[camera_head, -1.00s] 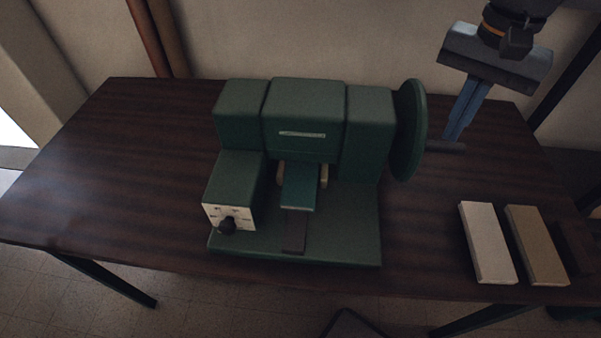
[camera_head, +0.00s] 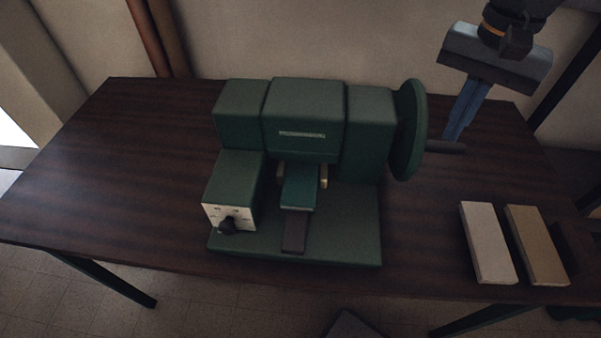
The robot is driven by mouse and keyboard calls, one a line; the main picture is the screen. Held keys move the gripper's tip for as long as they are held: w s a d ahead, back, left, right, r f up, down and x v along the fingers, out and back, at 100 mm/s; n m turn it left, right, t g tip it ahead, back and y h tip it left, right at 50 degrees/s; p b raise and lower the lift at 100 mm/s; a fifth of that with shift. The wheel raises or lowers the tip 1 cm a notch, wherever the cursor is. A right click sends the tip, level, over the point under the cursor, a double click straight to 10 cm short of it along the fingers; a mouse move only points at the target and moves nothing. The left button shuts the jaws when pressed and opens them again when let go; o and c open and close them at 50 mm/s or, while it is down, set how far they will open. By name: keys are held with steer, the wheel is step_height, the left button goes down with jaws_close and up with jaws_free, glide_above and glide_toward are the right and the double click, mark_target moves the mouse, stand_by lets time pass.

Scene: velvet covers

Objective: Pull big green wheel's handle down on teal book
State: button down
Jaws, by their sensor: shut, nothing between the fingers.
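The green machine (camera_head: 303,105) stands on the dark wooden table. Its big green wheel (camera_head: 411,130) is on its right side, seen nearly edge-on. The wheel's dark handle (camera_head: 446,147) sticks out to the right. The teal book (camera_head: 299,187) lies in the machine's middle opening, under the green head block. My gripper (camera_head: 455,136) comes down from the upper right with its blue fingers shut and empty. The fingertips are at the handle, seemingly just above or behind it; I cannot tell whether they touch.
A dial with a black knob (camera_head: 228,226) is on the machine's front left. A pale block (camera_head: 487,243) and a tan block (camera_head: 537,245) lie at the table's right, with a dark one beside them. The table's left side is clear.

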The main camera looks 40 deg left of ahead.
steer(key=shift+f, duration=0.25)
steer(key=shift+f, duration=0.3)
steer(key=shift+f, duration=0.1)
steer(key=shift+f, duration=0.1)
steer(key=shift+s+d+f, duration=0.15)
steer(key=shift+s+f, duration=0.05)
steer(key=shift+f, duration=0.3)
